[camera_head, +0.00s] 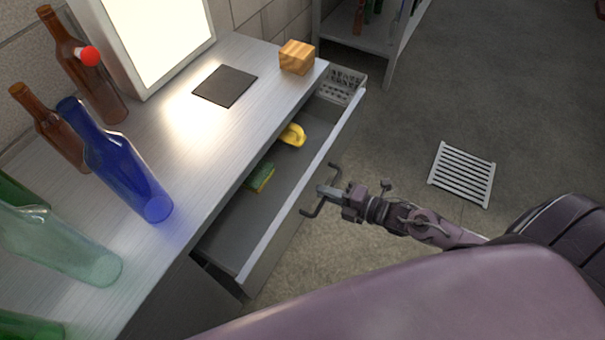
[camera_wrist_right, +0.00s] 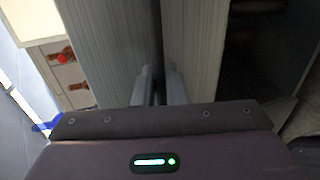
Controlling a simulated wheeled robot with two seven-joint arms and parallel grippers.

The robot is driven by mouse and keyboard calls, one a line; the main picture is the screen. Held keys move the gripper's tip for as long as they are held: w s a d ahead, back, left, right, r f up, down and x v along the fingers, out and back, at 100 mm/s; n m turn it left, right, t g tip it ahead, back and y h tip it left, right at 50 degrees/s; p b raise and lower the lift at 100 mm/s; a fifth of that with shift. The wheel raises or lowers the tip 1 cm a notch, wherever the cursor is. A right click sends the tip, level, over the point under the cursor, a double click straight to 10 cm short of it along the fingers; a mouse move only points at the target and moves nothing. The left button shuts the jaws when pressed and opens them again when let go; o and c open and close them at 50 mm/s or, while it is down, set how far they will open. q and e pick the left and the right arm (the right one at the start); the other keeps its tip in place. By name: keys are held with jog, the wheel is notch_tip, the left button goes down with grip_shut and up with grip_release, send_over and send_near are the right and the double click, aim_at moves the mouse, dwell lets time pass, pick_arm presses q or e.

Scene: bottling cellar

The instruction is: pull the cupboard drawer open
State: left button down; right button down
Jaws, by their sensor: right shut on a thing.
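The cupboard drawer (camera_head: 300,195) stands well open under the light worktop, and its inside shows. A dark bar handle (camera_head: 309,213) stands out from its front. My right gripper (camera_head: 328,191) is at the middle of this handle and shut on it. In the right wrist view the two fingers of my right gripper (camera_wrist_right: 160,88) point at grey panels, and the handle between them is hard to make out. In the drawer lie a green and yellow sponge (camera_head: 260,178), a yellow object (camera_head: 293,135) and a pale perforated basket (camera_head: 341,85). My left gripper is not in view.
The worktop (camera_head: 215,140) carries a blue bottle (camera_head: 125,165), brown and green bottles, a dark square mat (camera_head: 225,86), a wooden block (camera_head: 297,57) and a bright panel (camera_head: 150,35). A floor grate (camera_head: 463,174) lies right of the drawer. The floor around it is clear.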

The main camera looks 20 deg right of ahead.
jog(key=f+p+v, duration=0.2)
jog(key=v, duration=0.6)
jog(key=f+p+v, duration=0.1)
jog(key=p+v, duration=0.1)
jog(key=v, duration=0.7)
jog(key=shift+s+d+f, duration=0.3)
jog(key=shift+s+d, duration=0.05)
jog(key=shift+s, duration=0.2)
jog(key=c, duration=1.6)
grip_release()
jog(key=shift+c, duration=0.2)
jog(key=v, duration=0.7)
jog(key=shift+s+d, duration=0.25)
jog(key=shift+s, duration=0.05)
